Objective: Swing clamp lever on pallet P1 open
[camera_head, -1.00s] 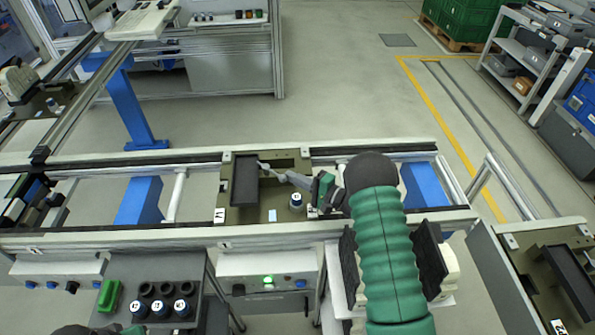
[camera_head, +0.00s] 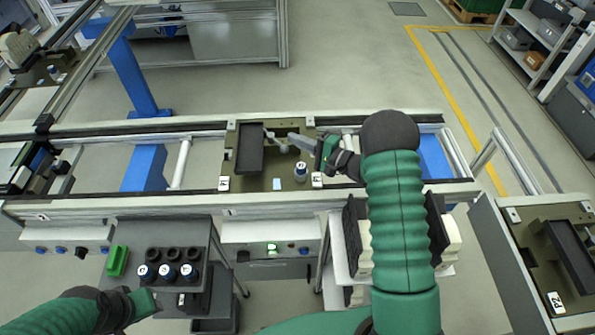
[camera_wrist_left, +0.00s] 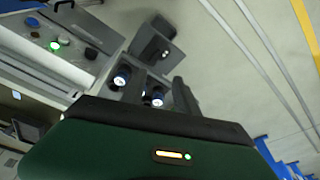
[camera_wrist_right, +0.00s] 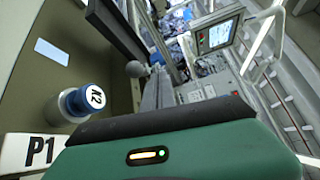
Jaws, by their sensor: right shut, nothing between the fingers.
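Pallet P1 (camera_head: 223,183) is a dark olive plate on the line, carrying a long black tray (camera_head: 250,149). The clamp lever (camera_head: 283,149) shows as a small light arm with a rounded grey knob beside the tray; the knob also shows in the right wrist view (camera_wrist_right: 137,69). My right gripper (camera_head: 292,138) is shut and empty, its grey fingers close beside the knob. Contact is hard to tell. A blue-and-white cylinder marked K2 (camera_wrist_right: 80,103) stands on the plate near the fingers.
A dark rack (camera_head: 183,258) with several blue-capped pieces and a green block (camera_head: 118,261) stands in front of the line. A control box with a lit green button (camera_head: 271,247) is beside it. Pallet P2 (camera_head: 553,302) stands at the right.

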